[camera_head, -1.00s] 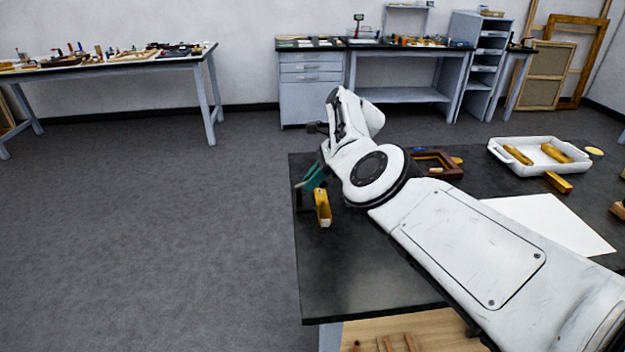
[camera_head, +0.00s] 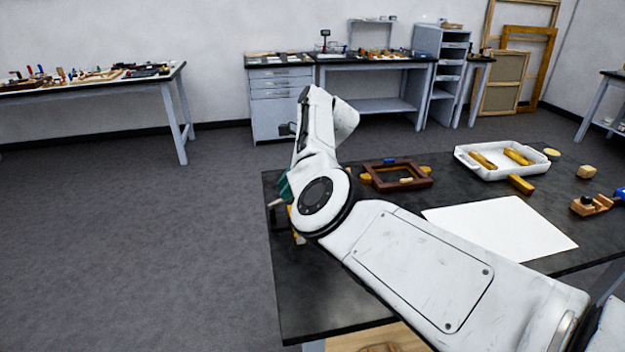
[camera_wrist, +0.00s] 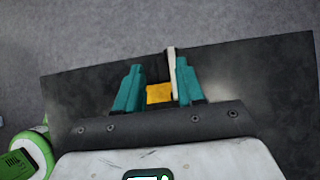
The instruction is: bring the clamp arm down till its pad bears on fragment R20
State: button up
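My gripper (camera_wrist: 158,68) has two teal fingers standing apart in the wrist view. A gold fragment (camera_wrist: 159,94), which I take for R20, shows between them; I cannot tell whether either finger touches it. A cream bar with a dark edge (camera_wrist: 172,68), possibly the clamp arm, stands close beside the right finger. Whether its pad meets the fragment cannot be seen. In the head view my gripper (camera_head: 284,188) is at the bench's left edge, mostly behind my arm. Only a sliver of gold (camera_head: 297,238) shows below my wrist there.
The black bench (camera_head: 330,300) carries a brown frame (camera_head: 415,184), a white tray (camera_head: 467,161) with gold pieces, a loose gold block (camera_head: 521,184), a white sheet (camera_head: 505,228) and a wooden block tool (camera_head: 590,205). Open floor lies left of the bench.

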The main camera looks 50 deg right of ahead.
jog(key=s+a+r+p, duration=0.3)
jog(key=s+r+p, duration=0.4)
jog(key=s, duration=0.5)
jog(key=shift+r+p, duration=0.35)
jog(key=shift+r, duration=0.1)
jog(key=shift+a, duration=0.1)
